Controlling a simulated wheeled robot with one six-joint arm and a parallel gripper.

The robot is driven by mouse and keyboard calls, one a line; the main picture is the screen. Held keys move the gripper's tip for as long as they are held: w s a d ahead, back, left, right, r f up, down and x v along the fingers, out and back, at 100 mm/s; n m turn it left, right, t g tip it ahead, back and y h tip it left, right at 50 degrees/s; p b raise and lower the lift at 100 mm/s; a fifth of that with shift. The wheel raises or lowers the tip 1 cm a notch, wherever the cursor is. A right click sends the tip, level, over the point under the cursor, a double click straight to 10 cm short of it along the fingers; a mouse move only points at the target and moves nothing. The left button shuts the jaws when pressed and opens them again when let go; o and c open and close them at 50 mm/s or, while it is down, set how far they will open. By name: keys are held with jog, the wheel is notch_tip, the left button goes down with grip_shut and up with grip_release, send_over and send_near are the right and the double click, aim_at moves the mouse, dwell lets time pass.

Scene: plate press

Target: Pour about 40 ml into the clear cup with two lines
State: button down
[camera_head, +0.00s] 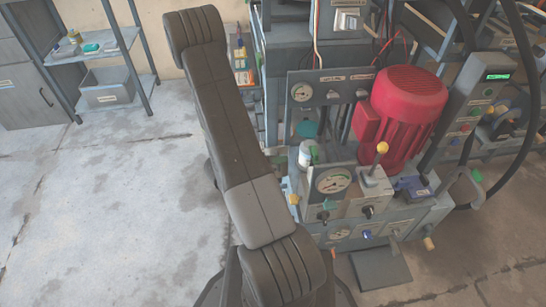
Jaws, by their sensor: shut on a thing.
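I cannot make out a clear cup with two lines in the head view.
The machine with a red motor (408,108), pressure gauge (332,181) and yellow-knobbed lever (382,148) fills the right side. A control box (478,100) stands further right. A shelf rack (106,98) is at upper left. The concrete floor (105,215) at left is clear.

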aim_at(279, 169)
jog(key=shift+s+f+m+t+b, duration=0.2)
jog(key=shift+f+b, duration=0.25)
jog(key=shift+b, duration=0.35)
jog(key=shift+s+f+m+t+b, duration=0.1)
jog(key=shift+s+f+b, duration=0.15)
jog(key=shift+f+b, duration=0.4)
jog(key=shift+s+d+r+b, duration=0.1)
jog(key=shift+s+r+b, duration=0.2)
jog(key=shift+b, duration=0.35)
jog(key=shift+f, duration=0.1)
jog(key=s+m+b, duration=0.1)
jog(key=b, duration=0.1)
jog(key=shift+d+f+t+b, duration=0.1)
jog(key=shift+f+t+b, duration=0.25)
jog(key=shift+t+b, duration=0.05)
jog(key=shift+s+d+f+m+t+h+b, duration=0.2)
jog(key=shift+s+m+t+h+b, duration=0.15)
jog(key=shift+s+m+t+b, duration=0.35)
jog(key=shift+s+d+f+m+t+h+b, duration=0.15)
jog(key=shift+s+m+t+h+b, duration=0.2)
jog(key=shift+s+m+b, duration=0.6)
jog(key=shift+s+d+f+m+t+h+b, duration=0.1)
jog(key=shift+s+d+m+t+h+b, duration=0.15)
jog(key=shift+s+m+t+b, duration=0.55)
jog(key=shift+s+a+n+g, duration=0.15)
jog(key=shift+s+n+g, duration=0.05)
jog(key=shift+n+g, duration=0.05)
